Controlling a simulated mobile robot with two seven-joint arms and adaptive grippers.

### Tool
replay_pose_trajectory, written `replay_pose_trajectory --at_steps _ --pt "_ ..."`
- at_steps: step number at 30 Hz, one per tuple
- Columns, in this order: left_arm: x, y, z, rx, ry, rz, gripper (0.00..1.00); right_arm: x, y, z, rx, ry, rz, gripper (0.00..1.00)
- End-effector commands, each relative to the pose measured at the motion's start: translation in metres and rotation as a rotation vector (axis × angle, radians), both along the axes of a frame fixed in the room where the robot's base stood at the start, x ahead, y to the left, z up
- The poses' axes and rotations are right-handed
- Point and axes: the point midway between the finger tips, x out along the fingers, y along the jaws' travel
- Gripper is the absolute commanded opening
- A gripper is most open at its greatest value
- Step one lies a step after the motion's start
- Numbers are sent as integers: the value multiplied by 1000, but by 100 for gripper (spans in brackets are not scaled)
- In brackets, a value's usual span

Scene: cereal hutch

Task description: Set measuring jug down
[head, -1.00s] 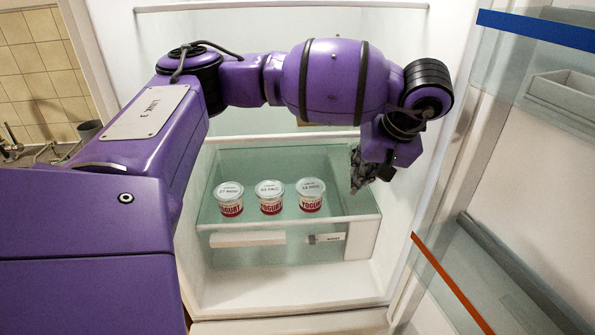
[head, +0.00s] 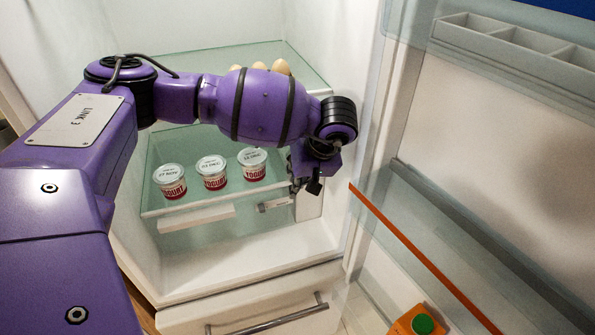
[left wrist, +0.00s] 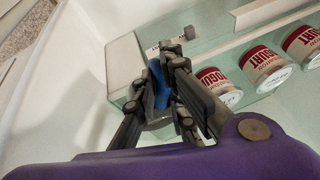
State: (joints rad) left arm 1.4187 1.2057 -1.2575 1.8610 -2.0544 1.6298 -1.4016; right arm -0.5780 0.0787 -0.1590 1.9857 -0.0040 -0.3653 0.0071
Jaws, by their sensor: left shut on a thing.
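My left gripper (left wrist: 166,62) is in the left wrist view with its fingers closed around a narrow blue part (left wrist: 158,82), which I take to be the measuring jug's handle. The jug's body is hard to make out; fingers and the clear shelf cover or blend with it. In the head view my left gripper (head: 305,172) is small and dark at the right front of the fridge's glass yogurt shelf (head: 225,195), right of the yogurt pots. No jug can be told apart there. My right gripper is not in view.
Yogurt pots (head: 212,172) stand in a row on the shelf, left of my gripper. Eggs (head: 281,67) lie on the upper shelf behind my arm. The open fridge door (head: 480,150) is at right, with an orange carton (head: 405,322) low down. A drawer (head: 260,312) is below.

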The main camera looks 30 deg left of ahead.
Motion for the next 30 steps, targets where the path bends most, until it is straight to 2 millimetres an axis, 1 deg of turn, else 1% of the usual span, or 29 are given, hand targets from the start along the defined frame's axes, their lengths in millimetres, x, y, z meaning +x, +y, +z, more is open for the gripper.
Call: replay_pose_trajectory --at_steps 2,16,23,30 --pt "1 1 -5 2 -1 1 0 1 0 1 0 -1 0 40" --pt "26 30 -3 1 -2 1 0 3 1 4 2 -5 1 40" --pt "33 38 -3 1 -2 1 0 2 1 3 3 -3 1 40" --pt "48 55 -3 1 -2 1 0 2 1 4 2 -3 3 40"
